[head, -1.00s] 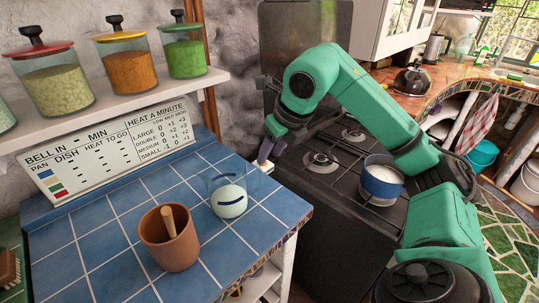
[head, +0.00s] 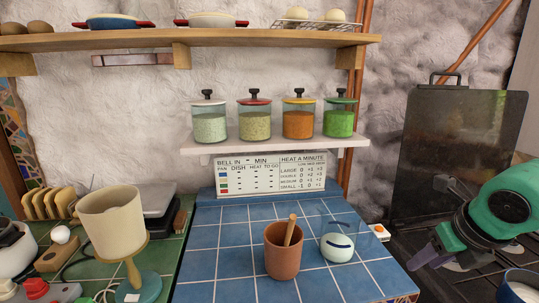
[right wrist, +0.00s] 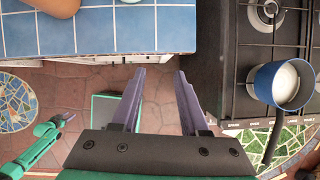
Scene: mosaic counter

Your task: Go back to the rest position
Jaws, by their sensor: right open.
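My right gripper (head: 436,250) is at the right of the head view, over the dark stove, near the right edge of the blue-tiled counter. Its two purple fingers are apart. In the right wrist view its fingers (right wrist: 160,90) point forward with nothing between them, above the gap between counter and stove. A green arm that looks like my left one shows small at the left of that view, with its gripper (right wrist: 67,118) near the patterned floor. It is too small to tell whether its jaws are open.
A brown cup (head: 283,258) with a wooden stick and a glass (head: 338,250) with a pale round thing stand on the blue counter (head: 220,240). A blue pot (right wrist: 283,84) sits on the stove. Lidded jars line a low shelf (head: 270,145). A beige lamp (head: 112,217) stands left.

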